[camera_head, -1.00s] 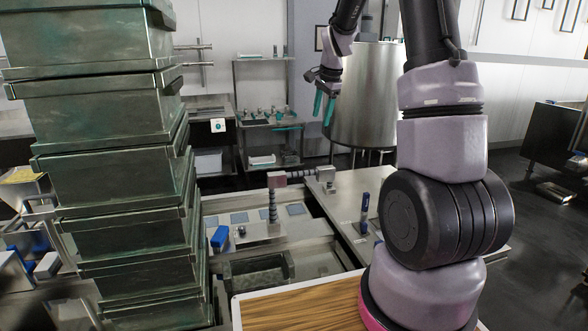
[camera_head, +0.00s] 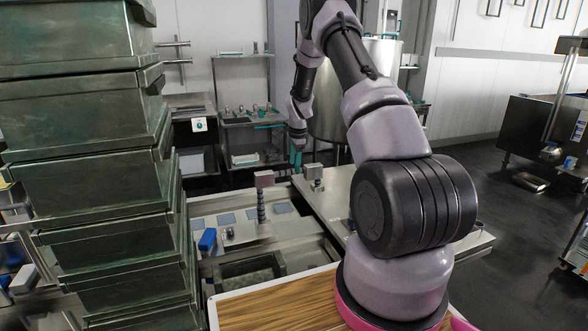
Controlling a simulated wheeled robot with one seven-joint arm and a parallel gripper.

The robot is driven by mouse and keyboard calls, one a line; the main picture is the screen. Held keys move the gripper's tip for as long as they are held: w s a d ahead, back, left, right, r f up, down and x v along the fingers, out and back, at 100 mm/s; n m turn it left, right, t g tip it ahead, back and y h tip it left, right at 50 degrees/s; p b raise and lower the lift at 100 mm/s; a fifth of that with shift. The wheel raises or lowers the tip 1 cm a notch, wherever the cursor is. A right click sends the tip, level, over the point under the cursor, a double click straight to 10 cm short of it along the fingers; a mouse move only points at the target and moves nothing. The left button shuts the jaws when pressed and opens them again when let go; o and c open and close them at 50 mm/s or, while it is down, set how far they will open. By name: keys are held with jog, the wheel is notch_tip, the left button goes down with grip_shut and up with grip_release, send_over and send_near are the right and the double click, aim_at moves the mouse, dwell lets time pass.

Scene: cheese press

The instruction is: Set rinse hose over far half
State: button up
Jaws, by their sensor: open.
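The rinse hose is a dark ribbed line with a pinkish-grey block (camera_head: 263,179) at its bend. Its upright ribbed part (camera_head: 261,208) rises from a metal counter, and a short level part runs right toward a grey metal block (camera_head: 314,173). My gripper (camera_head: 296,157) hangs from the arm with teal fingers pointing down, open, just above the hose's level part or behind it; I cannot tell if they touch. The fingers are small, and nothing shows held between them. The lower right of the counter is hidden behind my arm.
A tall stack of metal bins (camera_head: 95,200) stands close on the left. A sunken basin (camera_head: 250,270) lies before the hose, with a blue object (camera_head: 207,240) beside it. A wooden board (camera_head: 270,305) is in front. A steel vat (camera_head: 382,60) stands behind the arm.

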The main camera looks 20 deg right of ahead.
jog(key=shift+w+f, duration=0.15)
jog(key=shift+f, duration=0.5)
jog(key=shift+w+f, duration=0.15)
jog(key=shift+f, duration=0.5)
grip_shut()
dwell(0.5)
